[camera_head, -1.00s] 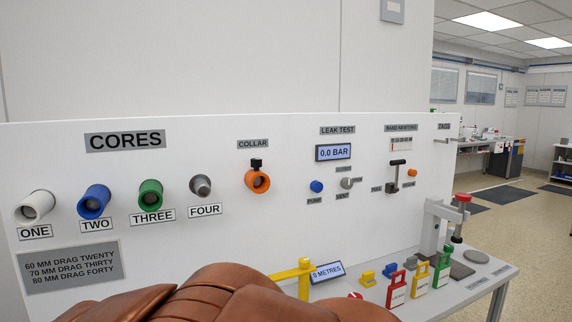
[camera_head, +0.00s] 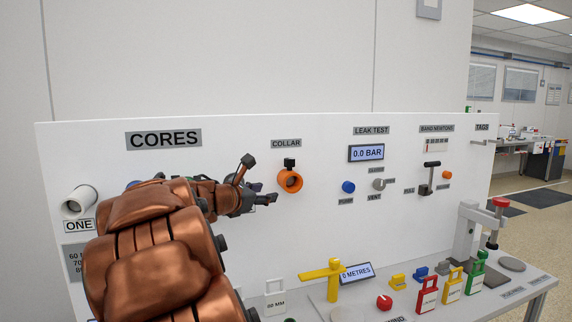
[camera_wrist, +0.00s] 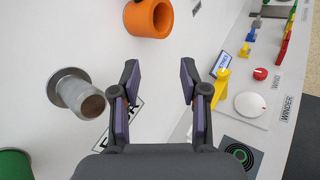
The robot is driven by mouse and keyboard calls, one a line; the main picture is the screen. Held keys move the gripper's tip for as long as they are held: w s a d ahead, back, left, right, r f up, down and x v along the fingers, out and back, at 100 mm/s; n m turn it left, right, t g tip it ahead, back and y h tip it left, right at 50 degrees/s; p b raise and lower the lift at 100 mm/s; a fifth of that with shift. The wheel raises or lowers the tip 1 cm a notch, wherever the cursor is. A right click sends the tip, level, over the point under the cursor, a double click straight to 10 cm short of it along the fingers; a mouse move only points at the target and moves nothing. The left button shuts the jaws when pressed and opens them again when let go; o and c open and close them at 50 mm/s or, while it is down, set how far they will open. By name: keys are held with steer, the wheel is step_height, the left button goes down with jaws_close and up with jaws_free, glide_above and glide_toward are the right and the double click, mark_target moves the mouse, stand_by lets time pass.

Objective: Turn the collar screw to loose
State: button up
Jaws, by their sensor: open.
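The orange collar (camera_head: 290,182) is a ring on the white panel under the COLLAR label. Its black collar screw (camera_head: 290,163) stands upright on top of the ring. My gripper (camera_head: 259,181) is open and empty, just left of the collar in the head view, with its fingers spread toward it. In the wrist view my gripper (camera_wrist: 160,75) has its two fingers wide apart, with panel between them. The orange collar (camera_wrist: 150,17) is at the top there, beyond the fingertips and apart from them. The collar screw cannot be made out in the wrist view.
The grey core (camera_wrist: 78,94) juts from the panel left of my fingers in the wrist view; the green core (camera_wrist: 14,163) is lower left. The white core (camera_head: 80,200) stays visible. Right of the collar are a blue pump button (camera_head: 348,187) and vent knob (camera_head: 379,184). A yellow post (camera_head: 334,280) stands below.

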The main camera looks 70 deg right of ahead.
mark_target(287, 163)
steer(key=shift+s+d+r+n+h+p, duration=0.25)
steer(key=shift+d+r+n, duration=0.5)
steer(key=shift+d, duration=1.5)
steer(key=shift+d+r+n+h+p, duration=0.2)
steer(key=shift+d+r+n+h, duration=0.55)
steer(key=shift+d, duration=1.5)
steer(key=shift+s+d+r+n+h+p, duration=0.15)
steer(key=shift+d+r+n+p, duration=0.2)
steer(key=shift+d+r, duration=1.3)
steer(key=shift+d+f, duration=0.55)
steer(key=shift+f, duration=0.05)
jaws_close()
